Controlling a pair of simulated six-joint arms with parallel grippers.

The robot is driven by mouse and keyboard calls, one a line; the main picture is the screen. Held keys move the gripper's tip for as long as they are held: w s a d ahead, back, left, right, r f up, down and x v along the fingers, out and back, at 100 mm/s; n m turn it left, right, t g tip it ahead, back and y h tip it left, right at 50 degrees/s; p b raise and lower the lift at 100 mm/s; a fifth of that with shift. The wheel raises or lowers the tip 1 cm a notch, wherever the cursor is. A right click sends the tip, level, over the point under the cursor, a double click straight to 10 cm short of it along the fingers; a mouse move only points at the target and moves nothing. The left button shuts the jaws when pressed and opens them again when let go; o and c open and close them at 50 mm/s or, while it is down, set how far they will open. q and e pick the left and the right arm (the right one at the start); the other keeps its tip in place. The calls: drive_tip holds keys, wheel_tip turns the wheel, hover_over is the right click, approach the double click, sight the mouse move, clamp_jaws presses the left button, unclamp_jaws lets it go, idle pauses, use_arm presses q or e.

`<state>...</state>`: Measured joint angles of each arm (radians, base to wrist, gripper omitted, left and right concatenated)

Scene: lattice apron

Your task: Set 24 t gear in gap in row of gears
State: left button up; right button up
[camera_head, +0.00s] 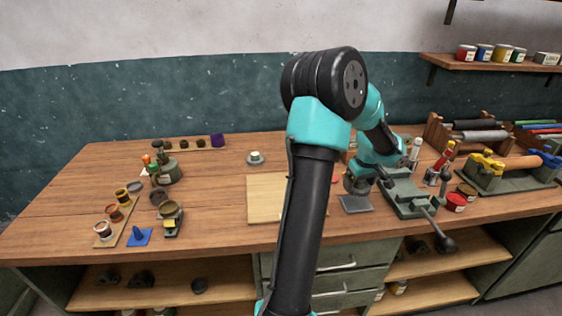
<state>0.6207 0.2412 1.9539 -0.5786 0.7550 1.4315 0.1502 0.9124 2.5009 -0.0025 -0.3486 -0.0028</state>
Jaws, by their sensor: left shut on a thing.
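My left arm rises through the middle of the view and bends down to the right. Its left gripper (356,186) is low over the bench, just above a grey plate (357,204). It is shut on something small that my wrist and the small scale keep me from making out. I cannot tell whether it touches the plate. No row of gears or gap can be made out clearly. My right gripper is not in view.
A pale board (268,205) lies left of the gripper, partly behind my arm. A green-grey press or vise (408,197) with a lever stands close on its right. Paint jars and small tools (160,172) are at the left. The bench between them is mostly clear.

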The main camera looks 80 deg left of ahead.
use_arm(q)
drive_tip(key=s+a, duration=0.6)
drive_tip(key=s, duration=0.1)
drive_tip(key=s+a+f, duration=0.1)
drive_tip(key=s+a, duration=0.2)
drive_tip(key=shift+s+a, duration=0.1)
drive_tip(key=shift+s, duration=0.1)
drive_tip(key=s+a, duration=0.2)
drive_tip(key=s, duration=0.2)
drive_tip(key=s+a, duration=0.2)
drive_tip(key=s, duration=0.2)
drive_tip(key=s+a, duration=0.2)
drive_tip(key=s, duration=0.2)
drive_tip(key=shift+s+a+r, duration=0.15)
drive_tip(key=shift+s+a, duration=0.25)
drive_tip(key=w+a, duration=0.1)
drive_tip(key=a, duration=0.4)
drive_tip(key=w+a+f, duration=0.1)
drive_tip(key=a, duration=0.4)
drive_tip(key=w+a, duration=0.1)
drive_tip(key=a, duration=0.4)
drive_tip(key=shift+a+f, duration=0.1)
drive_tip(key=shift+f, duration=0.1)
drive_tip(key=shift+w+a, duration=0.1)
drive_tip(key=shift+a, duration=0.15)
drive_tip(key=shift+f, duration=1.8)
drive_tip(key=shift+f, duration=0.1)
